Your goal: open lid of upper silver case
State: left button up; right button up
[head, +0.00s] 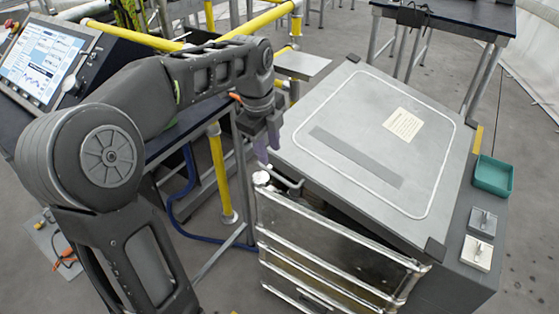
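A silver ribbed case (325,254) stands right of centre in the head view, its ridged side facing me. Above it is a broad flat grey panel (415,165) with black corners, a white outline, a dark strip and a paper label. A dark wedge-shaped gap shows between the panel's near edge and the ribbed side; I cannot tell whether this panel is the case's lid. A bar handle (290,183) sits at the near left corner. My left gripper (267,146) points down beside that corner, near the handle; finger spacing and contact are unclear. My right gripper is out of view.
A green tray (493,176) and two small switch plates, one grey (482,221) and one pale (477,253), lie along the right side. A console screen (42,62) is at upper left. Yellow posts (221,175) and a blue hose (187,205) stand near my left arm.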

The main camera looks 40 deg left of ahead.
aim_at(272, 172)
pick_arm(q)
jog(key=shift+s, duration=0.2)
jog(key=shift+w+f, duration=0.25)
jog(key=shift+f, duration=1.05)
jog(key=shift+w+f, duration=0.25)
jog(key=shift+f, duration=1)
jog(key=shift+w+f, duration=0.25)
jog(key=shift+f, duration=1.05)
jog(key=shift+c, duration=0.3)
grip_shut()
jog(key=shift+w+r, duration=0.15)
